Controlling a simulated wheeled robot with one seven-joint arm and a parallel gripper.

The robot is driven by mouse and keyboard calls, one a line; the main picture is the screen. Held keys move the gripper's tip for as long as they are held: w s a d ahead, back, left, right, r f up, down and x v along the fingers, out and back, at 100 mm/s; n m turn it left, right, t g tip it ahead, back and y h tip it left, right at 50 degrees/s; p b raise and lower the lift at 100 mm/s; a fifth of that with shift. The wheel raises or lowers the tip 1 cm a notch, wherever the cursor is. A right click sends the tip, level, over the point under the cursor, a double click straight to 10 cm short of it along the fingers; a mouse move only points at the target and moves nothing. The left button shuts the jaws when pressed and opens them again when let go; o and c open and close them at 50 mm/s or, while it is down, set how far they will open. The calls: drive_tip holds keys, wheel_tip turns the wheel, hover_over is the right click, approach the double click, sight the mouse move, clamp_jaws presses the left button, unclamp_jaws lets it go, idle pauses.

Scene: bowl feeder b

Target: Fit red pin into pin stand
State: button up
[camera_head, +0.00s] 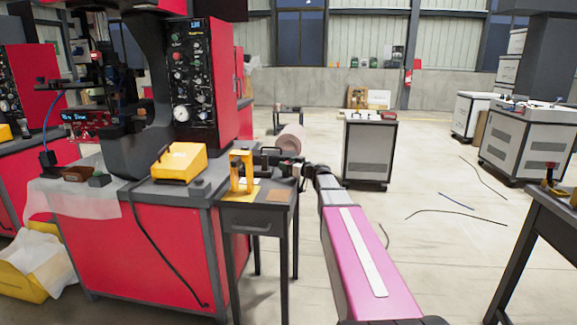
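My pink and grey arm reaches from the bottom right to the small dark table beside the red machine. My gripper (262,158) is at its far end, over that table, just right of a yellow upright stand (235,172). This stand may be the pin stand, but its details are too small to confirm. My gripper's fingers are tiny and dark here, so I cannot tell whether they are open or shut. I cannot make out a red pin. Whether my gripper touches the yellow stand is also unclear.
The small dark table (262,219) holds a brown flat piece (282,196). A yellow box (179,162) sits on the red machine bench (165,245) to the left. Another dark table (545,215) stands at right. Grey cabinets stand behind; cables lie on open floor.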

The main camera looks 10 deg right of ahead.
drive_tip(key=shift+a+f, duration=0.1)
drive_tip(key=shift+a, duration=0.25)
